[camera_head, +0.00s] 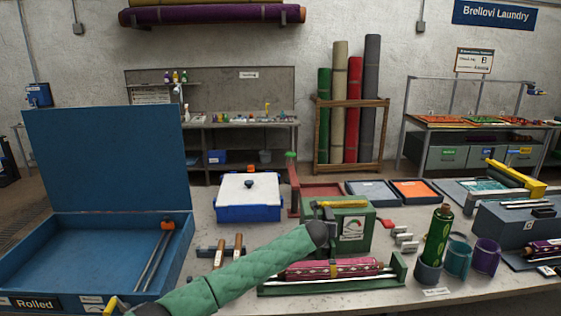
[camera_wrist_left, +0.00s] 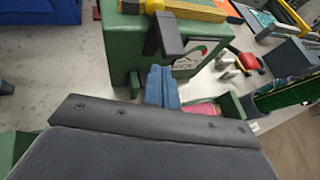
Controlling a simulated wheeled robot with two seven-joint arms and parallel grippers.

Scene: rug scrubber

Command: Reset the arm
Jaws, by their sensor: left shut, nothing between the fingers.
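My left arm, in a green padded sleeve (camera_head: 240,275), reaches in from the bottom left in the head view. Its dark end (camera_head: 317,235) is in front of the green box (camera_head: 352,230), and the fingers are hidden there. In the left wrist view, my left gripper (camera_wrist_left: 159,72) shows as two blue fingers together, shut and empty. They point toward the green box (camera_wrist_left: 120,55) and its dark bracket (camera_wrist_left: 168,35); I cannot tell whether they touch. My right gripper is in neither view.
A rolled red rug (camera_head: 330,269) lies in a green cradle (camera_head: 398,272) beside the arm. An open blue case (camera_head: 60,255) stands left. A white-lidded blue box (camera_head: 248,212) is behind the arm. Several cups, including a purple one (camera_head: 486,256), stand right.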

